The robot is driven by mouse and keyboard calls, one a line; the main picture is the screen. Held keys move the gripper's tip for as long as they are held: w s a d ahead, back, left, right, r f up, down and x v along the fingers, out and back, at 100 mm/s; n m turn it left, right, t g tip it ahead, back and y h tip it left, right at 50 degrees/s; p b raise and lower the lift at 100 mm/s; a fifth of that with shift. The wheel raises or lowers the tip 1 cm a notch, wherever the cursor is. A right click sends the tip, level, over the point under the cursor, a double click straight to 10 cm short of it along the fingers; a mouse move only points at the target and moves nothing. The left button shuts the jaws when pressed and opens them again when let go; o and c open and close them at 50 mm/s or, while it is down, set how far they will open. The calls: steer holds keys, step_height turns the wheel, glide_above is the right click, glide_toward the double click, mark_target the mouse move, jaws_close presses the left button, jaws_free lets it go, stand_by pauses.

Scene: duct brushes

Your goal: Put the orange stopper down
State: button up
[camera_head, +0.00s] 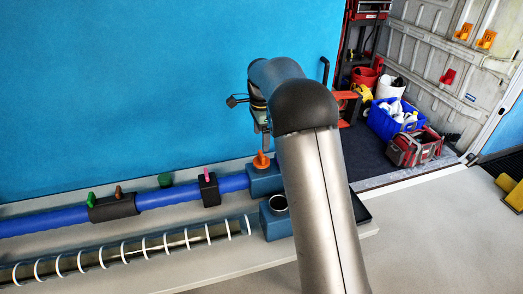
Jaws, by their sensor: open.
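The orange stopper (261,160) stands upright on top of the blue block (262,183) at the right end of the blue pipe. My gripper (264,144) is directly above the stopper, pointing down, with its fingers close to the stopper's top. It is open. My arm hides part of the block's right side, and the gripper is small here, so I cannot tell whether the fingers still touch the stopper.
A second blue block with a round opening (279,203) stands in front. A ringed clear tube (130,250) and a blue pipe (160,196) with dark fittings and coloured knobs run left along the bench. A blue wall (150,90) rises behind. Crates stand at the back right.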

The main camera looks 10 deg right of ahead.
steer(key=s+r+n, duration=0.4)
steer(key=s, duration=0.5)
steer(key=s+r+n, duration=0.4)
steer(key=s, duration=0.5)
steer(key=s+f+n, duration=0.3)
steer(key=s+n, duration=0.1)
steer(key=s, duration=0.6)
steer(key=s+f+n+t, duration=0.1)
steer(key=s+f+n, duration=0.3)
steer(key=s, duration=0.7)
steer(key=shift+s+n, duration=0.2)
steer(key=shift+n, duration=0.3)
